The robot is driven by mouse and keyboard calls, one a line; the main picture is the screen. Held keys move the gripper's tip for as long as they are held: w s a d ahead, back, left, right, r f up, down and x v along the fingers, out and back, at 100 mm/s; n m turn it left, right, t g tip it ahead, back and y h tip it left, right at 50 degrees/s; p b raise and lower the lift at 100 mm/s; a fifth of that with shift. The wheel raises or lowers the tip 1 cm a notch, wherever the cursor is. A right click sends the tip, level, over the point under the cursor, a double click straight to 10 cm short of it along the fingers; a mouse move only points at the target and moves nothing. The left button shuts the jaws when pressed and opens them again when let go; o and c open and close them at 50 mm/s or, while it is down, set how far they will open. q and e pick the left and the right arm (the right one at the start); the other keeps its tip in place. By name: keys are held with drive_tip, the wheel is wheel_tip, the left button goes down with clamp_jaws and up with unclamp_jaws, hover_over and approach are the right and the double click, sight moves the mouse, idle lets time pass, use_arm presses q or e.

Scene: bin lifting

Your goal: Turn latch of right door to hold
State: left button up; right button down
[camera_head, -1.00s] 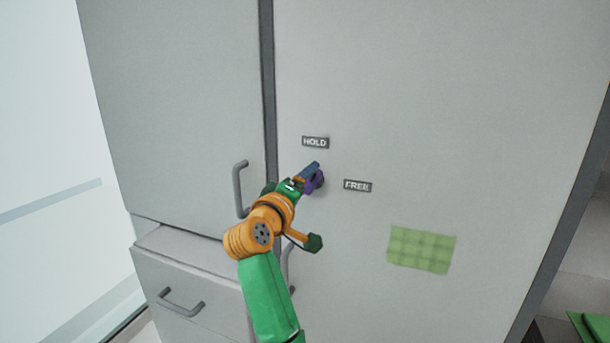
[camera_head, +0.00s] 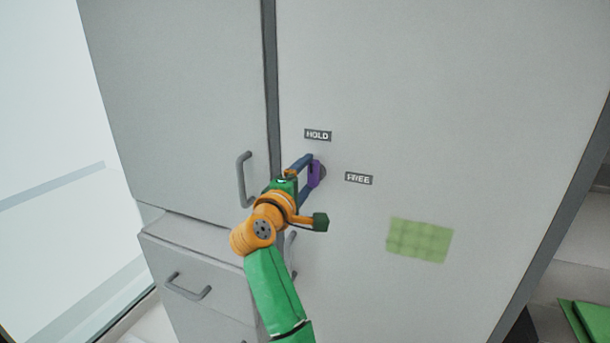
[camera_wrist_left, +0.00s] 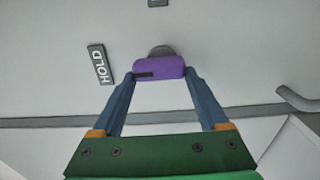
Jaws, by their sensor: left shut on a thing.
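The latch is a purple bar on a round grey base, on the grey right door (camera_head: 480,110). In the head view the latch (camera_head: 315,173) stands nearly upright below the HOLD label (camera_head: 317,135) and left of the FREE label (camera_head: 358,178). In the left wrist view the latch (camera_wrist_left: 160,68) lies lengthwise between my blue fingertips, its dark-marked end towards the HOLD label (camera_wrist_left: 100,64). My left gripper (camera_head: 312,174) is shut on the latch, one finger at each end. My right gripper is not in view.
The left door (camera_head: 180,90) has a grey bar handle (camera_head: 243,180) close beside my left wrist. A drawer (camera_head: 200,270) stands below it. A green patch (camera_head: 420,240) is on the right door at lower right. The door surface around the latch is otherwise clear.

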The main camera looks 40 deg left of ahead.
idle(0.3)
use_arm(q)
drive_tip(key=o, duration=1.2)
drive_tip(key=shift+o, duration=0.2)
drive_tip(key=b+v, duration=0.2)
drive_tip(key=v, duration=0.5)
drive_tip(key=shift+f, duration=0.1)
